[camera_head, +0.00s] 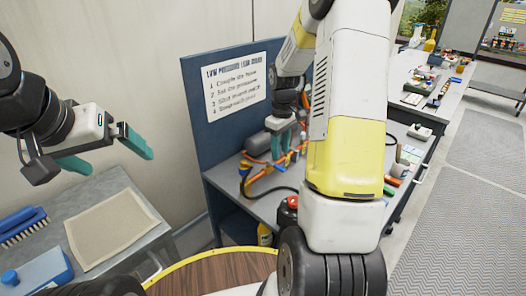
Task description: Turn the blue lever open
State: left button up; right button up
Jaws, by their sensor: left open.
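A small blue part (245,166), which looks like the blue lever, sits at the left end of the orange pipework (262,176) on the grey bench with the blue back panel. It is too small to tell which way it points. My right gripper (284,142) reaches down at the pipework, to the right of the blue part, with its teal fingers close to the pipes. Whether it touches anything or is shut cannot be made out. My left gripper (106,152) is open and empty, its teal fingers apart, in the air at the left, away from the pipework.
A sign with numbered steps (236,84) is on the blue panel (196,100). A grey cylinder (257,143) lies behind the pipes. A side table at left holds a tan mat (108,228) and a blue brush (22,224).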

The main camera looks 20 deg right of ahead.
aim_at(280, 167)
notch_tip(280, 167, down, 6)
jog(key=shift+r, duration=0.1)
grip_shut()
dwell(1.5)
